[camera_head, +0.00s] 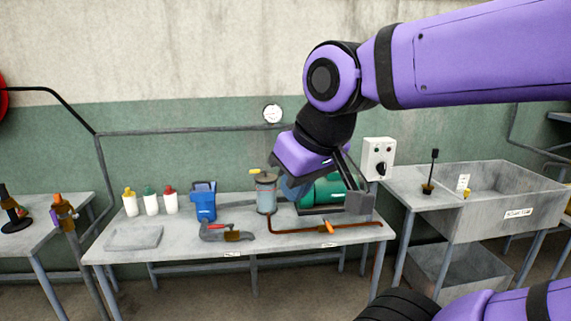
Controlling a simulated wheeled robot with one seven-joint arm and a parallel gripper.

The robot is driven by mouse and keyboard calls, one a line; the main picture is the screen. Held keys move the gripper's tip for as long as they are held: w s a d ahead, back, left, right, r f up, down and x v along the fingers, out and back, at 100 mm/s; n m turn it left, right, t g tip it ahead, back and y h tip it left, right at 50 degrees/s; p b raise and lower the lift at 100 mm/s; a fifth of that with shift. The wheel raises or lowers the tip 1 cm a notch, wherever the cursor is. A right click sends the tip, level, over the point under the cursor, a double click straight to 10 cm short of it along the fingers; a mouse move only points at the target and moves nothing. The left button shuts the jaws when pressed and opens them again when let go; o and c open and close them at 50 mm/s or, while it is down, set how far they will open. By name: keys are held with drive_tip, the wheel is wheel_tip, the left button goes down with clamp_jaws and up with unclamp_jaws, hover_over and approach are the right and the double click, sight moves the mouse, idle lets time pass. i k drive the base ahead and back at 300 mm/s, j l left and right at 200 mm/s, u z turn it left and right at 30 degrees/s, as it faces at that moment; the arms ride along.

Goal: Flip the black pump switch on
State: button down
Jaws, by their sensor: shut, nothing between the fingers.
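A white switch box (388,148) is on the wall above the right end of the middle table. A black rotary-looking switch (381,168) sits on its lower front; its exact setting is too small to read. My gripper (366,187) is shut and empty. It reaches down from my purple wrist, below and left of the switch box in the picture. Whether it touches anything cannot be told. A green pump motor (322,190) lies behind it on the table, partly hidden by my wrist and gripper.
The middle table (185,244) holds a clear cylinder (266,195), a copper pipe (300,230) with an orange valve handle, a clamp (215,232), a blue container (204,202) and several bottles (151,202). A concrete sink (490,190) stands right.

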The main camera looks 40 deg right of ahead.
sight(381, 168)
drive_tip(key=z, duration=1.7)
drive_tip(key=i, duration=1.15)
